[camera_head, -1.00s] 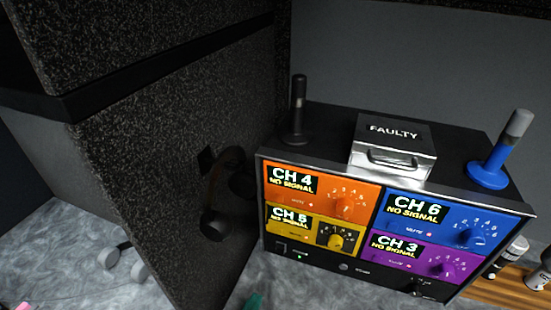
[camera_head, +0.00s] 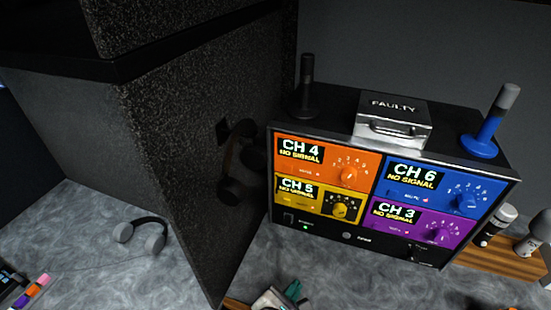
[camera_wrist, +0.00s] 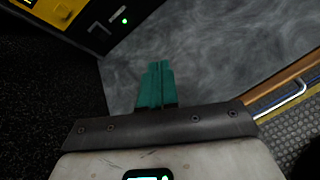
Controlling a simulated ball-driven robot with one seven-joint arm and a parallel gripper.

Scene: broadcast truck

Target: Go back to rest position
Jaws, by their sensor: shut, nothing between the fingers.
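My gripper (camera_head: 292,291) shows at the bottom edge of the head view, in front of and below the receiver rack. Its teal fingers are together with nothing between them. In the wrist view the teal fingers (camera_wrist: 155,84) are closed over the grey marbled surface, apart from the rack, whose yellow corner and green light show at the top left. Most of my arm is outside the head view.
The rack (camera_head: 348,236) holds orange, blue, yellow and purple channel units, with a FAULTY box (camera_head: 392,122) and two antennas on top. A dark speckled cabinet (camera_head: 180,150) stands left. Headphones (camera_head: 142,234) lie on the grey surface. Bottles (camera_head: 497,223) stand on wood at right.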

